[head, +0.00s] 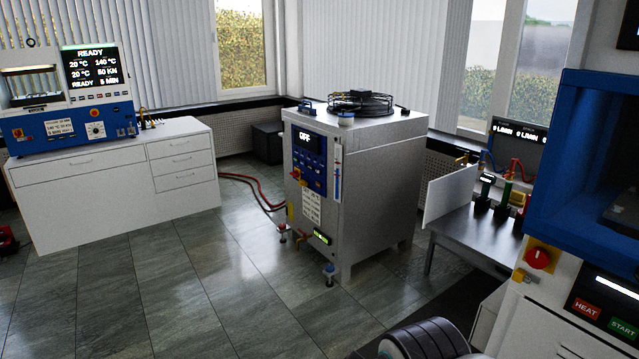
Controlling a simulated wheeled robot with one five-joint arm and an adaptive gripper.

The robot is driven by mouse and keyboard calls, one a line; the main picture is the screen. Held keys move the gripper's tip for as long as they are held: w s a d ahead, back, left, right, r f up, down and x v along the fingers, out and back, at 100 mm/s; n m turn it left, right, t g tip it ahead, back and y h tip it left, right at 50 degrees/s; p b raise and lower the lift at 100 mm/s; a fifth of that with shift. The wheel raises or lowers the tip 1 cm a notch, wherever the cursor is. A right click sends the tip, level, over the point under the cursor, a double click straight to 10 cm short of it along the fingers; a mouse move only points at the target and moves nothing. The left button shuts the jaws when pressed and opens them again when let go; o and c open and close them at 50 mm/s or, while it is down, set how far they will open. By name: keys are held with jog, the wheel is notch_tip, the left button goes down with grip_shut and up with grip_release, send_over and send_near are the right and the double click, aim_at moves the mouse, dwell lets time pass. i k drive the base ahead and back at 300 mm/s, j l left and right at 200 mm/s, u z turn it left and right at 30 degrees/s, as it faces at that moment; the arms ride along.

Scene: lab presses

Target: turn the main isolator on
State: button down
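That unit's display (304,136) appears to read OFF. The other, a larger red knob on a yellow plate (540,257), is on the blue and white machine at the right, with a pale mark on it. My gripper is not in view; a rounded black and white part of mine shows at the bottom edge.
A white drawer cabinet (185,165) with a blue press (70,128) on it stands at the left. The tiled floor (190,280) in front is clear.

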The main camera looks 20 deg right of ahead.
aim_at(537, 258)
jog(key=z, duration=1.8)
jog(key=k+j+z, duration=0.2)
jog(key=j+u, duration=0.45)
jog(key=i+j+u, duration=0.1)
jog(key=j+u, duration=0.2)
jog(key=u, duration=0.2)
jog(key=i+j+u, duration=0.15)
jog(key=j+u, duration=0.3)
jog(key=l, duration=0.1)
